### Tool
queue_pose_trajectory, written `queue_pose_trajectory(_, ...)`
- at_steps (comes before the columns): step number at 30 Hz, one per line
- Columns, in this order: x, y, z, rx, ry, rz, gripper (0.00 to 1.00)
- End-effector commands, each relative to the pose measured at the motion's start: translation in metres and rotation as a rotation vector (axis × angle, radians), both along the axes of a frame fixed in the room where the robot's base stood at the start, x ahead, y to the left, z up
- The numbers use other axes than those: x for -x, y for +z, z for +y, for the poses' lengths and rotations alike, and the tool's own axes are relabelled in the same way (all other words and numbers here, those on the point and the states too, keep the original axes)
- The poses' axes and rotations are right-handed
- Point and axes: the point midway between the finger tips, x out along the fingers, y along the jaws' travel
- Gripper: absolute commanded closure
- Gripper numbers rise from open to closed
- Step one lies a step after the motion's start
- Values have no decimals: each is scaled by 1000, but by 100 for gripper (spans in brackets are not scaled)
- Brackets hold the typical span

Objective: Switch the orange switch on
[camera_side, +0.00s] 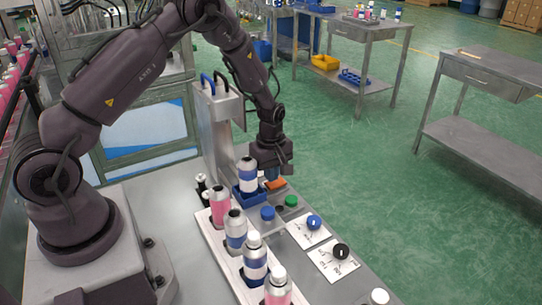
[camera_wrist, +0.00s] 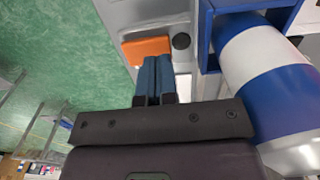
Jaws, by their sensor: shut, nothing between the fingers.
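The orange switch (camera_side: 277,184) is on the grey machine top, just below my gripper (camera_side: 271,174) in the side view, where the fingers partly hide it. In the wrist view the orange switch (camera_wrist: 146,49) shows as an orange block just beyond the tips of my gripper (camera_wrist: 156,62). The two blue fingers are shut together with nothing between them. The tips are very close to the switch's near right edge; I cannot tell whether they touch it. The switch's on or off position is not clear.
A blue-and-white can (camera_side: 248,175) stands in a blue holder (camera_side: 246,197) close beside my gripper. Several cans stand in a white rack (camera_side: 212,237). A green button (camera_side: 291,201), a blue button (camera_side: 267,213), a blue knob (camera_side: 314,222) and a black knob (camera_side: 341,251) are nearby.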

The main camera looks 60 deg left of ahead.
Motion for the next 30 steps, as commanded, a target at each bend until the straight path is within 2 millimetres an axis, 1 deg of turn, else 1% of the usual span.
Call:
queue_pose_trajectory(1, 0, -6, 0, 0, 1, 2, 100)
queue_pose_trajectory(6, 0, -14, 0, 0, 0, -1, 100)
queue_pose_trajectory(15, 0, -15, 0, 0, 0, -1, 100)
queue_pose_trajectory(18, 2, -20, 0, 0, -1, 1, 100)
queue_pose_trajectory(25, 1, -20, 0, 0, -1, 1, 100)
queue_pose_trajectory(30, -2, -19, 0, -1, -1, 0, 100)
